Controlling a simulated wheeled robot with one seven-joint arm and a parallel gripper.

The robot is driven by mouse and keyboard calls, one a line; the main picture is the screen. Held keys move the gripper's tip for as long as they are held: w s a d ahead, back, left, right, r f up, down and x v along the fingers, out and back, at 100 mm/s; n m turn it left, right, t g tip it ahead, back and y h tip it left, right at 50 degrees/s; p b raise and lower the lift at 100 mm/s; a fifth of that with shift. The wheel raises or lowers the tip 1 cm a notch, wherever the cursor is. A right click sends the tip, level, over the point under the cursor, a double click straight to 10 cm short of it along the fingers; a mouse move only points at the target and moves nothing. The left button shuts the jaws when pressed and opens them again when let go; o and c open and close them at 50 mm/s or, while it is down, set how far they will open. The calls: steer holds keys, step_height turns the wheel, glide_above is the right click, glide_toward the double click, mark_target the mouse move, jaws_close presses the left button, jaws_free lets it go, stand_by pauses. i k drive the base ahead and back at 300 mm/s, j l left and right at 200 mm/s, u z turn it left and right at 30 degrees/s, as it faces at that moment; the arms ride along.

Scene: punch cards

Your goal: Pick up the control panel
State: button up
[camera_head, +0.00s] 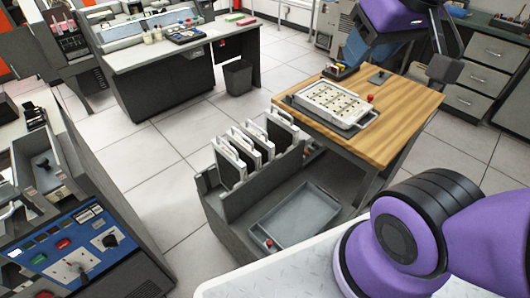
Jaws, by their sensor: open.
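A white panel with rows of small holes or sockets, likely the control panel (335,101), lies flat in a grey metal tray (368,122) on a wooden-topped table (402,117). My gripper (446,68) is at the upper right, above the table's back right part. It is apart from the panel and nothing shows between its dark fingers. Several white-framed dark panels (231,160) with handles stand upright in a grey rack (238,200) left of the table. These could also be control panels; I cannot tell which one is named.
A small red knob (370,98) and a dark box (340,72) are on the table near the panel. A blue console (75,248) stands at lower left. Tiled floor (160,150) is clear between.

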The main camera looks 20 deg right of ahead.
mark_target(263, 145)
steer(key=l+u, duration=0.15)
steer(key=l, duration=0.25)
steer(key=k+l+u, duration=0.1)
steer(key=l, duration=0.3)
steer(key=k+l+u, duration=0.15)
steer(key=l, duration=0.25)
steer(key=l+u, duration=0.15)
steer(key=l, duration=0.25)
steer(key=k+l+u, duration=0.1)
steer(key=l, duration=0.25)
steer(key=i, duration=0.45)
